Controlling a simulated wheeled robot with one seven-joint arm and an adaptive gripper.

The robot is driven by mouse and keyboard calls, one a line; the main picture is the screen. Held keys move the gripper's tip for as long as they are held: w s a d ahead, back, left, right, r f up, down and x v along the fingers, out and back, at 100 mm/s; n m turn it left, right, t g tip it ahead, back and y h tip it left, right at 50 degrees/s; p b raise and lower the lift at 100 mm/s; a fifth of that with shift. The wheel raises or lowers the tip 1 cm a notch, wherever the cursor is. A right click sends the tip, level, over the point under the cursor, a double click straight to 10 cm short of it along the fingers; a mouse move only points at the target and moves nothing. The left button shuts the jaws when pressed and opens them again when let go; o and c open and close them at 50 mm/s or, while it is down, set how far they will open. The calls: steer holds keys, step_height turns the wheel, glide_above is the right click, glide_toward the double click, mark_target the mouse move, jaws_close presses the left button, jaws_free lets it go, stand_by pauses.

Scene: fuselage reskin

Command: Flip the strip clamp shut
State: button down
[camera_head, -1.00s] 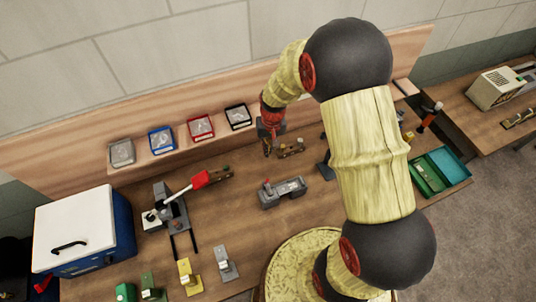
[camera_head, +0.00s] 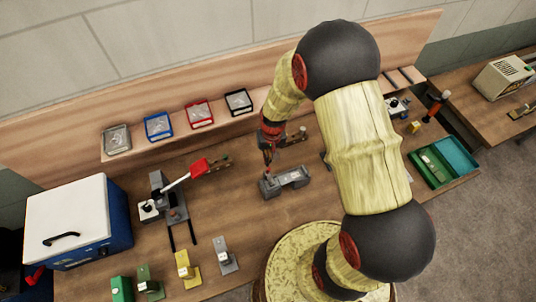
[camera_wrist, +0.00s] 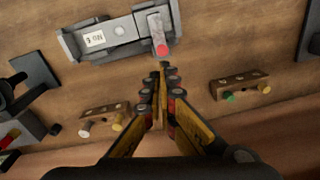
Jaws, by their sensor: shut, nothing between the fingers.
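The strip clamp (camera_head: 289,179) is a grey metal block on the bench, in the middle of the head view. It also shows at the top of the wrist view (camera_wrist: 112,36), with a white label. Its lever (camera_wrist: 156,28) has a red tip and sits at the block's right end in the wrist view. In the head view the lever appears raised at the block's left end. My gripper (camera_wrist: 163,72) is shut and empty, its tips just below the red tip in the wrist view. Whether they touch cannot be told. In the head view my gripper (camera_head: 268,160) is just behind the lever.
Small wooden blocks with pegs (camera_wrist: 240,86) lie on either side of my gripper in the wrist view. A red-handled press (camera_head: 174,208) and a white-lidded blue box (camera_head: 80,225) stand left. A green tray (camera_head: 443,163) is right. Bare bench lies in front of the clamp.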

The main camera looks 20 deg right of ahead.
steer(key=shift+s+f, duration=0.15)
steer(key=shift+s, duration=0.9)
steer(key=shift+a, duration=0.1)
step_height(320, 180, up, 12)
steer(key=shift+d, duration=0.3)
